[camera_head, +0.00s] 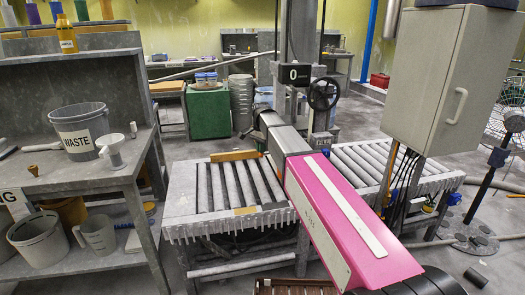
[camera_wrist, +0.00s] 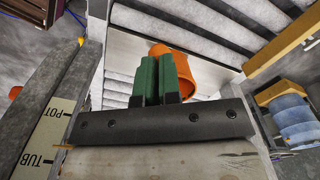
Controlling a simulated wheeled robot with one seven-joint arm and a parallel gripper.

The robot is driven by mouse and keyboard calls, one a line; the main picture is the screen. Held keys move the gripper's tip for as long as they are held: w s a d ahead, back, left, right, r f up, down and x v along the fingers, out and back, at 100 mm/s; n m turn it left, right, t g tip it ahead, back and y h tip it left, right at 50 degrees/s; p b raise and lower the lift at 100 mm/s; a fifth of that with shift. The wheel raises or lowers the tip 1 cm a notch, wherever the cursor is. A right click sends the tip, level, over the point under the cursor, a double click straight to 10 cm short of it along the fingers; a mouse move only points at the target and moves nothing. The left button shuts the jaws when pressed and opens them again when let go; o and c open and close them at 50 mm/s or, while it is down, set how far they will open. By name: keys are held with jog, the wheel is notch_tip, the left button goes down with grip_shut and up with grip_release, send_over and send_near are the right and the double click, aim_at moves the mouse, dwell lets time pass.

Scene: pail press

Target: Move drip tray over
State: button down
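My gripper (camera_wrist: 157,62) shows in the wrist view as two green fingers standing close side by side on a dark bar, with no clear gap between them. An orange round object (camera_wrist: 184,70) lies just beyond the fingers and is partly hidden by them; I cannot tell whether they touch. A pale flat panel (camera_wrist: 215,52) lies behind them, between rollers; I cannot tell whether it is the drip tray. In the head view my pink arm reaches to the press (camera_head: 296,75), and its end hides the spot below. No drip tray is clearly seen there.
Roller conveyors flank the press, left (camera_head: 235,185) and right (camera_head: 370,160). A grey cabinet (camera_head: 435,80) stands at right. A bench with a WASTE pail (camera_head: 78,130) stands at left. The wrist view shows a TUB/POT label (camera_wrist: 48,135) and a blue stack (camera_wrist: 293,122).

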jog(key=shift+w+a+f, duration=0.1)
jog(key=shift+w+a, duration=0.15)
jog(key=shift+w, duration=0.3)
jog(key=shift+w+a, duration=0.2)
jog(key=shift+w, duration=0.55)
jog(key=c, duration=1.4)
grip_release()
jog(key=shift+o, duration=0.2)
